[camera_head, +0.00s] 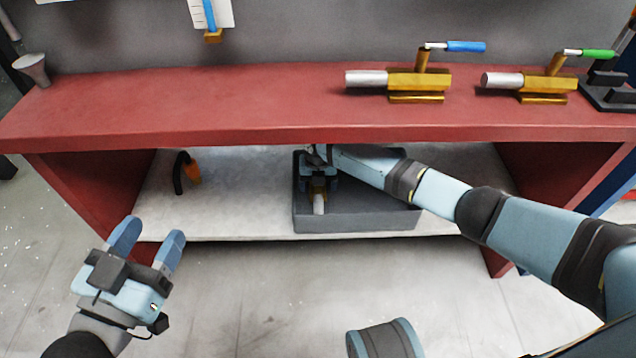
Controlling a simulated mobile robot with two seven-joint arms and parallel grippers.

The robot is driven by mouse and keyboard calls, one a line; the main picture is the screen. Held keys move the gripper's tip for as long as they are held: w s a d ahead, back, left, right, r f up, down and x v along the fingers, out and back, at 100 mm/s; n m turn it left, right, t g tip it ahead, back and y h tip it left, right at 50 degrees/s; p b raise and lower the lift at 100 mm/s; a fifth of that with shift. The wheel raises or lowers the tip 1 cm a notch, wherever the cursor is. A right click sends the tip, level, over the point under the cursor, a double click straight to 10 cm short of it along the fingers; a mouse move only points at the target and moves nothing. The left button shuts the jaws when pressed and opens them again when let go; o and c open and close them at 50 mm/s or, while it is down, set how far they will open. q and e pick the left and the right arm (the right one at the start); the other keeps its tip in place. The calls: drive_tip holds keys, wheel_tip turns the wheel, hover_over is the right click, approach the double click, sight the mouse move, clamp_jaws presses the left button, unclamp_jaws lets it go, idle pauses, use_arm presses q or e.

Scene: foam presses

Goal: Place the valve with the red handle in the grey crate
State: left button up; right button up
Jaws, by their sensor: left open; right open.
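The grey crate (370,221) stands on the shelf under the red bench. A valve with a silver end (319,206) and a brass body lies inside it, toward the left; its handle is hidden, so I cannot see its colour. My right gripper (317,187) reaches down into the crate, open around or just above the valve's brass body; whether it touches the valve I cannot tell. My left gripper (149,243) is open and empty, in front of the bench at the left.
A blue-handled valve (418,81) and a green-handled valve (545,84) lie on the red benchtop (220,105). An orange and black tool (192,172) is on the pale shelf, left of the crate. The benchtop above limits room over the crate.

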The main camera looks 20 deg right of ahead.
wheel_tip(320, 180, up, 3)
drive_tip(key=shift+p, duration=0.8)
wheel_tip(320, 180, up, 4)
drive_tip(key=shift+f+p, duration=0.15)
drive_tip(key=shift+p, duration=0.75)
drive_tip(key=shift+r, duration=0.25)
use_arm(q)
drive_tip(key=s+n, duration=0.1)
drive_tip(key=s+d+f+n+g, duration=0.1)
drive_tip(key=shift+d+n+y, duration=0.15)
drive_tip(key=shift+n+y, duration=0.25)
drive_tip(key=shift+r, duration=0.15)
